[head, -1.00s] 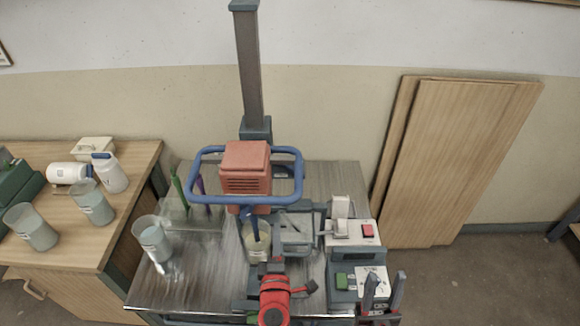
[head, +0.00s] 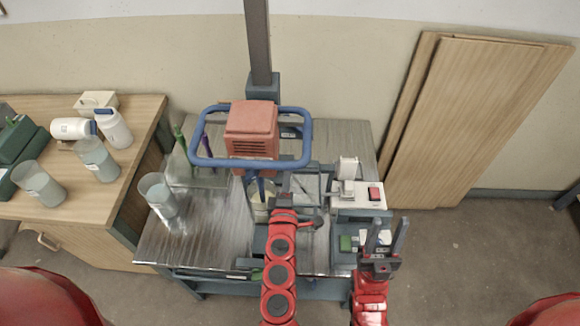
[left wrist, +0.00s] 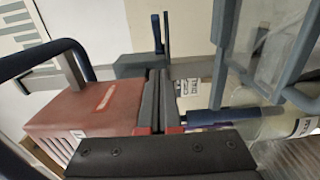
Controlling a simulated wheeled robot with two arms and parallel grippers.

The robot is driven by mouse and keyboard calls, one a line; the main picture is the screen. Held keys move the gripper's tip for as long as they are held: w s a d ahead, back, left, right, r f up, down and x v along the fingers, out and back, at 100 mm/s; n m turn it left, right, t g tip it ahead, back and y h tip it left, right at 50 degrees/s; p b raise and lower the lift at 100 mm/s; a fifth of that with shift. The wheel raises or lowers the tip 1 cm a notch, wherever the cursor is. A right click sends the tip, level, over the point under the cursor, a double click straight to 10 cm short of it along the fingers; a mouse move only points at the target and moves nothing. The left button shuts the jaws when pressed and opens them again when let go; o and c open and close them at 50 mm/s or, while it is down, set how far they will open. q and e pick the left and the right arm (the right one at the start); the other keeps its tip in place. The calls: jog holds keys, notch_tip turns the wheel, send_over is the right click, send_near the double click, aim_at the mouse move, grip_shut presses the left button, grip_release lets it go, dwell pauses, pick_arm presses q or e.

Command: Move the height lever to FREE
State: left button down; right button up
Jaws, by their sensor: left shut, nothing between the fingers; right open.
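The mixer has a red-brown motor head (head: 252,128) with a blue hoop guard (head: 203,162) around it, on a grey column (head: 257,45). In the left wrist view a blue lever (left wrist: 157,33) stands out from a dark grey block beside the motor head; it looks like the height lever, but I cannot read its marking. My left gripper (left wrist: 158,76) is shut and empty, close beside the motor head, its tips pointing toward the block and apart from the lever. In the head view its fingers are hard to make out. My right gripper (head: 387,235) is open and empty above the table's front right.
A bucket (head: 262,205) stands under the mixer, behind a clear guard panel (head: 305,187). A white control box with a red switch (head: 375,194) is to the right. Boards (head: 470,120) lean on the wall.

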pick_arm(q)
jog(key=p, duration=0.2)
send_near(300, 133)
jog(key=w+a, duration=0.3)
jog(key=shift+w+d+f, duration=0.1)
jog(key=shift+w+d, duration=1.35)
jog(key=shift+w, duration=0.05)
